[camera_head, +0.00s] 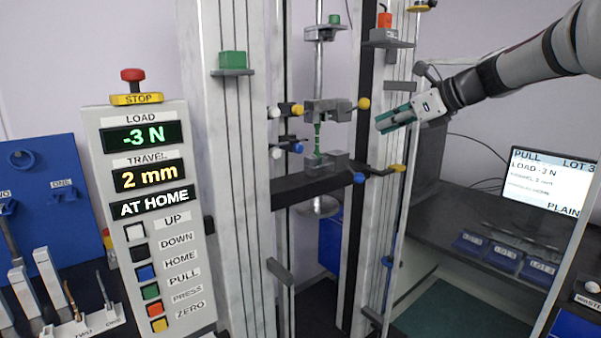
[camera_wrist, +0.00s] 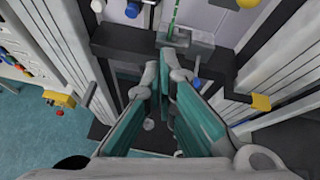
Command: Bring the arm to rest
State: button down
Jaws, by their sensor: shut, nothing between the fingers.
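My gripper (camera_head: 381,126) hangs at the right of the test frame in the head view, its teal fingers pointing left toward the frame. In the wrist view the fingers of my gripper (camera_wrist: 163,62) are together and empty. A green specimen (camera_head: 317,138) stands between the upper grip (camera_head: 328,110) and the lower grip (camera_head: 325,163) of the machine. The specimen also shows at the top of the wrist view (camera_wrist: 174,14). My gripper is apart from the specimen.
The control panel (camera_head: 152,226) at left reads -3 N, 2 mm and AT HOME. Yellow and blue knobs stick out around the grips. A monitor (camera_head: 548,184) and blue trays (camera_head: 504,256) stand on the dark bench at right. A blue rack (camera_head: 38,185) stands at far left.

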jog(key=s+a+f+n+g+h, duration=0.2)
jog(key=s+a+f+n, duration=0.15)
jog(key=s+n, duration=0.45)
jog(key=s+a+f+n+g+h, duration=0.15)
jog(key=s+a+n, duration=0.25)
jog(key=s, duration=0.9)
jog(key=s+d+f+n+h, duration=0.2)
jog(key=s+f+n, duration=0.3)
jog(key=s, duration=0.5)
jog(key=s+d+f+n+h, duration=0.2)
jog(key=s+f+n, duration=0.4)
jog(key=s+n, duration=0.3)
jog(key=shift+s+d+f+h, duration=0.25)
jog(key=shift+s+f+h, duration=0.05)
jog(key=shift+s+h, duration=0.1)
